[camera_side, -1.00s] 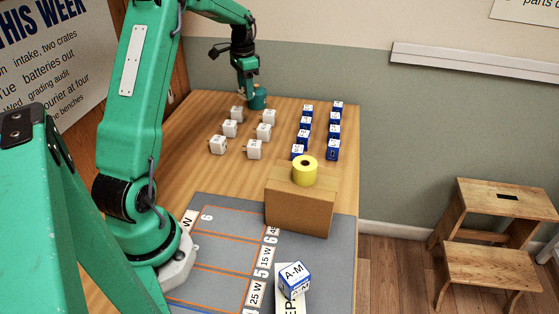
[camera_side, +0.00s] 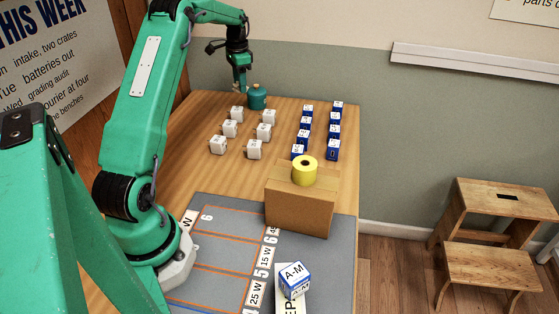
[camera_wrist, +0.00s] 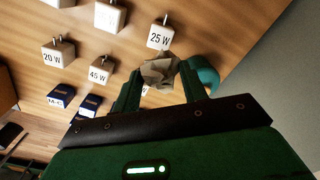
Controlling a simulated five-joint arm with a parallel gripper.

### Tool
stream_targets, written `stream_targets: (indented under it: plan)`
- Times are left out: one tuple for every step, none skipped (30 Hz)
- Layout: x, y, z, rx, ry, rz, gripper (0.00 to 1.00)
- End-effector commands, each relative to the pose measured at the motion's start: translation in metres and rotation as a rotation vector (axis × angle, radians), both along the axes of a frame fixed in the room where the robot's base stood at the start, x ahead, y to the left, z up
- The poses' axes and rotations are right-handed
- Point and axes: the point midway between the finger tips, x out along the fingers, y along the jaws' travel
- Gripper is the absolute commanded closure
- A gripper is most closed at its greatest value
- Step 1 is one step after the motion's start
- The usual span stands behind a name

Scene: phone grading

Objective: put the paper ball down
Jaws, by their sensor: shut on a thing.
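The paper ball (camera_wrist: 158,72) is a crumpled grey-brown lump between the fingertips in the wrist view. My gripper (camera_wrist: 160,82) is shut on it. In the side view my gripper (camera_side: 240,88) is at the far end of the table, just left of a teal pot-like object (camera_side: 257,97). The ball is too small to make out clearly there. The teal object also shows in the wrist view (camera_wrist: 205,72), right beside the ball and partly behind the right finger. I cannot tell whether they touch.
White charger cubes (camera_side: 229,129) stand in front of my gripper, with blue-and-white boxes (camera_side: 333,149) to their right. Wooden table shows bare left of the cubes.

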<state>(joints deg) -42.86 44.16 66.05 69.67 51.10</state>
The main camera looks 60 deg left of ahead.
Motion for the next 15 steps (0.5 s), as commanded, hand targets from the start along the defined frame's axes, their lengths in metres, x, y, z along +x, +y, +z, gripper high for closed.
stream_targets:
  plan:
    - [-0.003, 0.006, -0.005, -0.001, 0.001, 0.003, 0.78]
    - [-0.005, 0.01, -0.007, -0.001, 0.001, 0.004, 0.78]
    - [-0.007, 0.016, -0.011, -0.001, 0.001, 0.004, 0.78]
    - [-0.008, 0.02, -0.014, -0.001, 0.001, 0.003, 0.78]
    - [-0.01, 0.025, -0.017, -0.002, 0.001, 0.004, 0.78]
    - [-0.012, 0.031, -0.02, -0.001, 0.001, 0.005, 0.78]
    - [-0.014, 0.036, -0.023, -0.001, 0.001, 0.004, 0.78]
    - [-0.016, 0.04, -0.027, -0.002, 0.001, 0.004, 0.78]
    - [-0.018, 0.046, -0.03, -0.001, 0.001, 0.004, 0.78]
    - [-0.02, 0.051, -0.033, -0.001, 0.001, 0.005, 0.78]
    - [-0.022, 0.055, -0.037, -0.001, 0.001, 0.004, 0.78]
    - [-0.023, 0.061, -0.04, -0.001, 0.001, 0.003, 0.78]
    - [-0.025, 0.066, -0.043, -0.001, 0.001, 0.004, 0.78]
    - [-0.027, 0.07, -0.046, 0.0, 0.0, 0.004, 0.78]
    - [-0.029, 0.076, -0.05, -0.001, 0.001, 0.004, 0.78]
